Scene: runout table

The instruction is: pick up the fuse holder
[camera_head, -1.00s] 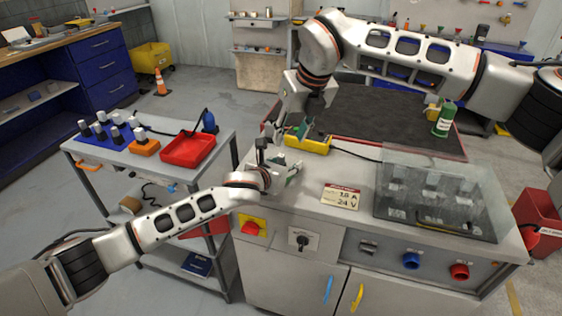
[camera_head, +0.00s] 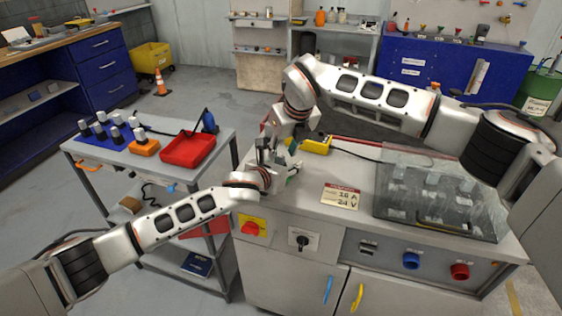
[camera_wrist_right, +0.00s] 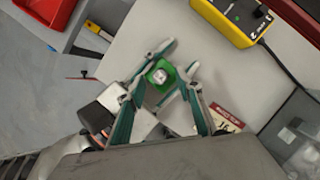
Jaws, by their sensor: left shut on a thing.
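A green block with a pale top, which I take to be the fuse holder (camera_wrist_right: 160,77), shows in the right wrist view above the grey bench top. A bit of green also shows beside my left gripper (camera_head: 279,171) in the head view. My left gripper is shut on the block at the bench's left end; its fingers are partly hidden. My right gripper (camera_wrist_right: 168,82) is open, its fingers on either side of the block with space visible between. In the head view my right gripper (camera_head: 272,151) is close above the left one, and the two overlap.
A yellow box (camera_head: 318,146) with a cable stands behind the grippers on the bench. A rating plate (camera_head: 340,196) and a clear cover (camera_head: 440,192) are to the right. A cart with a red tray (camera_head: 188,149) stands left, across a gap.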

